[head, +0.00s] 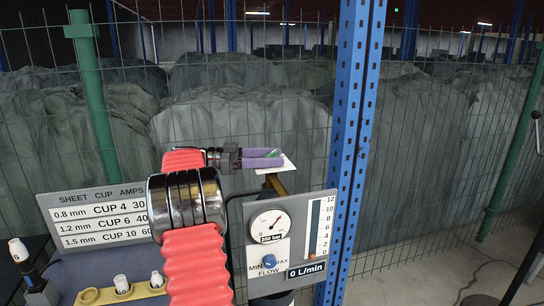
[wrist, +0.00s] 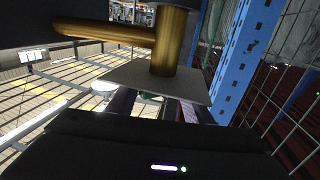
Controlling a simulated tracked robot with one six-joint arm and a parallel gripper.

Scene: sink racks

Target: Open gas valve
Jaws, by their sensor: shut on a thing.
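The gas valve shows in the head view as a brass stem (head: 278,185) with a pale square plate (head: 286,164) on top, above the gauge panel. In the wrist view, the brass post (wrist: 171,45) with its side pipe and the plate (wrist: 160,79) fill the upper middle. A small green part (head: 273,153) shows at my gripper's purple fingers. My gripper (head: 270,158) is at the plate, shut on the valve's green part. In the wrist view my gripper (wrist: 155,104) is partly hidden by the plate, as is most of the green part (wrist: 150,97).
The gauge panel (head: 315,240) has a dial, a blue flow knob (head: 270,261) and a readout of 0 L/min. A blue upright post (head: 352,130) stands close to the right. A cup chart (head: 95,217) and small cups are at left. Wire fencing lies behind.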

